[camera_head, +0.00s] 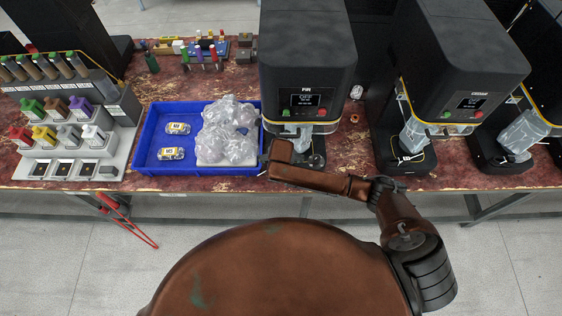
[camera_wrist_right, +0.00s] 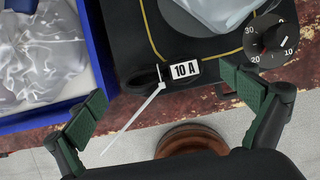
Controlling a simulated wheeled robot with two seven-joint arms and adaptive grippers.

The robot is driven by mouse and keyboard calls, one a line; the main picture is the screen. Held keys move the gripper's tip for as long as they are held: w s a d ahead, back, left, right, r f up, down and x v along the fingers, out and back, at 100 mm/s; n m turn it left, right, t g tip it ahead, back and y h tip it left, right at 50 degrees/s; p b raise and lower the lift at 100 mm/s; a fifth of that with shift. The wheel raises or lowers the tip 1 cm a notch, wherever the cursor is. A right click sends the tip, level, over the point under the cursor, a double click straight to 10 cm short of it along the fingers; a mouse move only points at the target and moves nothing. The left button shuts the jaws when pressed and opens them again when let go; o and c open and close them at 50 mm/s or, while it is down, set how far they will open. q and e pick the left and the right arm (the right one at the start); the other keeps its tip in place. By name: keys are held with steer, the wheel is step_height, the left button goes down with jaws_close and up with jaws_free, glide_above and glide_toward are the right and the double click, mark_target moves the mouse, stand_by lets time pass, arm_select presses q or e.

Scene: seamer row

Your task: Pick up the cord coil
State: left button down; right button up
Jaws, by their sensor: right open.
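My right gripper (camera_wrist_right: 167,100) is open and empty in the right wrist view, its two green-padded fingers wide apart. Between and beyond them, at the front of a black machine base, is a dark loop-like piece (camera_wrist_right: 143,80) with a white tie and a "10 A" label (camera_wrist_right: 185,70). It may be the cord coil, but I cannot tell for sure. No gap-free grip or contact shows. In the head view my right arm reaches left across the bench front, and its fingers cannot be made out. My left gripper is not in view.
A blue tray (camera_head: 145,140) with clear bags (camera_head: 228,130) and yellow-labelled items stands left of the nearest black machine (camera_head: 305,60). More machines (camera_head: 465,65) stand to the right. A dial (camera_wrist_right: 272,40) sits beside the right finger. Bottle racks (camera_head: 75,125) are far left.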

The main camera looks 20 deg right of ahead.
steer(key=shift+w+d+f, duration=0.1)
steer(key=shift+w+f, duration=0.1)
steer(key=shift+f, duration=0.3)
steer(key=shift+c, duration=0.5)
steer(key=c, duration=1.3)
